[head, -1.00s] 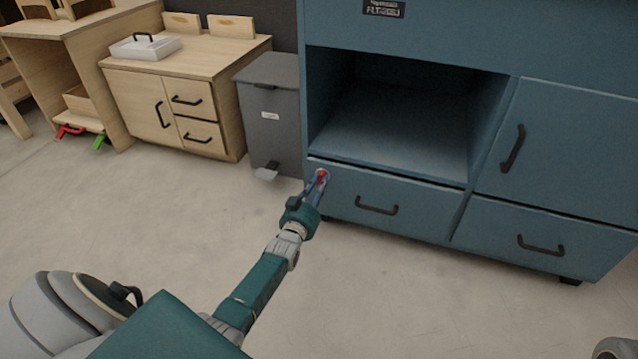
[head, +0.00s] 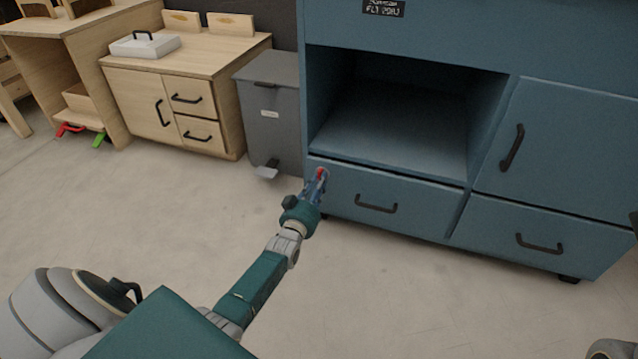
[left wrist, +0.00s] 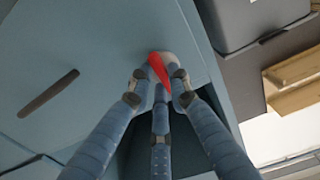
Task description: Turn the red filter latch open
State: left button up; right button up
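The red filter latch (head: 321,172) sits at the upper left corner of the blue cabinet's lower left drawer front. In the left wrist view the latch (left wrist: 158,70) is a slanted red bar on a pale round base. My left gripper (head: 317,182) is at the latch. Its three blue fingers (left wrist: 160,82) close in around the bar, one on each side and one at its lower end, which they partly hide. My right gripper is not seen.
The blue cabinet (head: 395,182) has an open bay above the drawer and black handles. A grey pedal bin (head: 270,115) stands close to its left side. A wooden cabinet (head: 225,75) is farther left. The floor in front is clear.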

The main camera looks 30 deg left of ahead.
pick_arm(q)
jog(key=o, duration=0.3)
jog(key=shift+o, duration=0.2)
jog(key=v, duration=1.2)
jog(key=shift+f, duration=0.1)
